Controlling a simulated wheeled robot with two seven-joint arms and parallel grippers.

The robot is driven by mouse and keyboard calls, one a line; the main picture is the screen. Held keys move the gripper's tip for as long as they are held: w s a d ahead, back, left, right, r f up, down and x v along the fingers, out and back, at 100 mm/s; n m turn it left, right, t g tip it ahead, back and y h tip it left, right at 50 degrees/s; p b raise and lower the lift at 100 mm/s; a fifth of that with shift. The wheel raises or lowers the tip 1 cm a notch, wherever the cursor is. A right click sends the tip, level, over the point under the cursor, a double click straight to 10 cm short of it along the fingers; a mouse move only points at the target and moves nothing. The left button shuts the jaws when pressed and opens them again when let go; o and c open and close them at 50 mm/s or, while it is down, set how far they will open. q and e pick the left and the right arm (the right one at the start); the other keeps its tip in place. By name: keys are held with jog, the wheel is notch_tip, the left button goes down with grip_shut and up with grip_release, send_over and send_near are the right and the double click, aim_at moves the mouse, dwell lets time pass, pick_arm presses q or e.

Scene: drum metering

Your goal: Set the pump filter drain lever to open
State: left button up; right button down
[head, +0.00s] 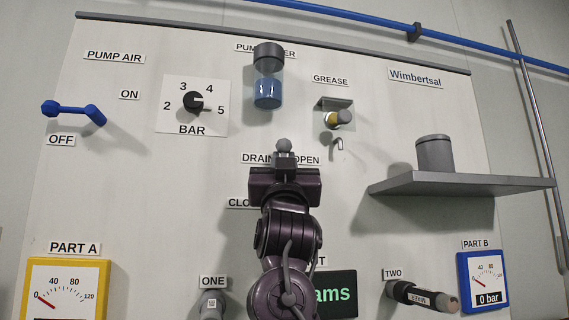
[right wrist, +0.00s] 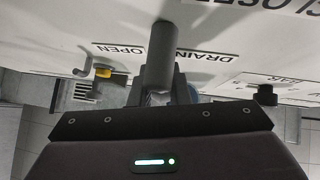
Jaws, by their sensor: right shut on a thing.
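The drain lever (head: 284,145) shows in the head view as a grey rounded end just above my right gripper (head: 285,160), between the DRAIN and OPEN labels. The gripper is shut on it. In the right wrist view a grey bar (right wrist: 163,42) sticks out past the fingertips (right wrist: 157,77); the rest of the lever is hidden by the gripper. The OPEN label (head: 306,160) is beside the fingers and the CLOSED label (head: 240,203) is lower, partly covered by my arm. The pump filter (head: 267,88), a clear bowl with blue contents, hangs above. My left gripper is not in view.
A grease fitting (head: 338,118) with a small hook is up and right of the gripper. A grey shelf (head: 460,184) juts out at right, holding a grey can (head: 435,153). A blue lever (head: 75,112) and a BAR dial (head: 194,104) are at left.

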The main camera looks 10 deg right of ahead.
jog(key=c, duration=1.5)
grip_release()
jog(key=shift+s+a+r, duration=0.1)
jog(key=shift+r, duration=0.05)
jog(key=b+v, duration=0.3)
jog(key=v, duration=0.5)
jog(key=shift+b, duration=0.35)
